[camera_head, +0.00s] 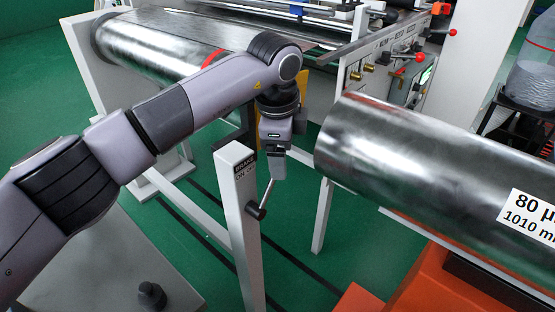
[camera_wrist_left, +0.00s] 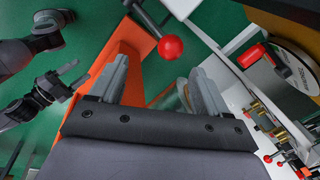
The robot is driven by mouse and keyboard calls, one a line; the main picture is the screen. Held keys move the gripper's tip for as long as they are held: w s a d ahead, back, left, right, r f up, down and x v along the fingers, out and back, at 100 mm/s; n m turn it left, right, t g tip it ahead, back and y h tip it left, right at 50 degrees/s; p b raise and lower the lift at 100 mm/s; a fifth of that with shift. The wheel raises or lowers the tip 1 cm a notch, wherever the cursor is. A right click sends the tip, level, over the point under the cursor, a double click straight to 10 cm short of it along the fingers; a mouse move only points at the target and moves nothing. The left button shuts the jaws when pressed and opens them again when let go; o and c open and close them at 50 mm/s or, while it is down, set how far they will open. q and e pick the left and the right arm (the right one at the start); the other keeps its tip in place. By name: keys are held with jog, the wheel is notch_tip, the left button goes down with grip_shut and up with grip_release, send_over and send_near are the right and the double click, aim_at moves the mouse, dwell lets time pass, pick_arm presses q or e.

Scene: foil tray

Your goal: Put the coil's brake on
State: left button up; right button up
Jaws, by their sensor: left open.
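The brake post (camera_head: 240,215) is a white upright with a BRAKE ON/OFF label, in the middle of the head view. Its thin lever (camera_head: 265,195) slants up and right from the post toward my left gripper (camera_head: 273,165). The lever's end is hidden behind the gripper there. In the left wrist view, a red ball knob (camera_wrist_left: 170,47) on a thin rod lies ahead of my left gripper (camera_wrist_left: 162,80), between the lines of its open fingers. I cannot tell whether the fingers touch it. A shiny metal coil (camera_head: 420,150) labelled 80 µm lies at right.
Another metal roll (camera_head: 150,50) lies in a white stand behind my left arm. An orange cart (camera_head: 430,285) is under the labelled coil. A machine panel (camera_head: 395,65) with red-knobbed levers stands behind. Green floor (camera_head: 365,250) shows between the post and the cart.

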aim_at(269, 188)
pick_arm(q)
jog(key=shift+w+a+f+p, duration=0.15)
jog(key=shift+w+f, duration=0.15)
jog(key=shift+f, duration=0.75)
jog(key=shift+w+d+f+p, duration=0.15)
jog(key=shift+w+f, duration=0.15)
jog(key=shift+f, duration=0.8)
jog(key=shift+w+a+f+p, duration=0.15)
jog(key=shift+w+f, duration=0.15)
jog(key=shift+f, duration=0.75)
grip_shut()
